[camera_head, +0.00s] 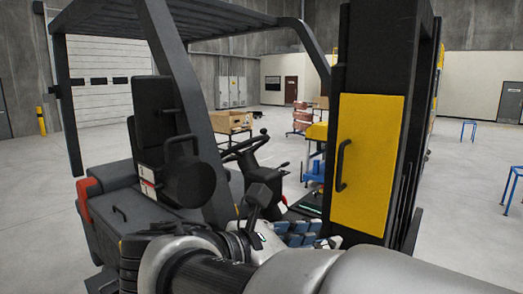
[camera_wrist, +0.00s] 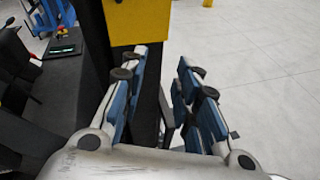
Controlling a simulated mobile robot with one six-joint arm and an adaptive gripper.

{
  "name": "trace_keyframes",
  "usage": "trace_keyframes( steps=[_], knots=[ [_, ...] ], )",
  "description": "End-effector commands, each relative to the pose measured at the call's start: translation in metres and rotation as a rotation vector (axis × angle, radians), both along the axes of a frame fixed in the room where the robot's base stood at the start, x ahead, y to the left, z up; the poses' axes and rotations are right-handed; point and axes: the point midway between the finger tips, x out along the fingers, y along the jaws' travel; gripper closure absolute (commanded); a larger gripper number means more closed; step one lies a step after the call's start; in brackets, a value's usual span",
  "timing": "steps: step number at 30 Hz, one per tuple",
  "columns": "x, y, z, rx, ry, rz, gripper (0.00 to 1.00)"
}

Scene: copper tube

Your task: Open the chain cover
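The chain cover (camera_head: 367,165) is a flat yellow panel on the dark mast of a forklift, right of centre in the head view. It looks shut flush against the mast. A black vertical bar handle (camera_head: 342,165) stands near its left edge. In the wrist view the lower part of the yellow cover (camera_wrist: 140,20) shows at the top; its handle cannot be made out there. My gripper (camera_wrist: 163,60) has blue-padded fingers spread apart, with nothing held between them. In the head view my gripper (camera_head: 303,236) is low, below and left of the cover, partly hidden by my arm.
The forklift's black mast (camera_head: 376,45) rises around the cover. The steering wheel (camera_head: 245,146) and seat (camera_head: 160,115) are to the left. Blue metal stands (camera_head: 513,185) are at the far right. Open grey floor (camera_head: 460,230) lies right of the mast.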

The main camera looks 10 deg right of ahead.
Motion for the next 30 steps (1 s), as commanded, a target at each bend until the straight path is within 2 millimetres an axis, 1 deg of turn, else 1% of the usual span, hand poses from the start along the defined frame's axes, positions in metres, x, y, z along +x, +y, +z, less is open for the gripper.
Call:
trace_keyframes(
  steps=[1,3,6,9,11,14,17,30],
  knots=[
    [0.01,0.014,0.036,-0.078,0.02,0.035,0.71],
    [0.02,0.029,0.064,-0.172,0.035,0.067,0.71],
    [0.028,0.045,0.09,-0.263,0.047,0.095,0.71],
    [0.032,0.052,0.102,-0.31,0.052,0.104,0.71],
    [0.034,0.051,0.104,-0.322,0.053,0.106,0.71],
    [0.039,0.042,0.104,-0.324,0.054,0.105,0.71],
    [0.046,0.025,0.104,-0.323,0.053,0.102,0.71],
    [0.089,-0.061,0.103,-0.32,0.055,0.103,0.71]
  ],
)
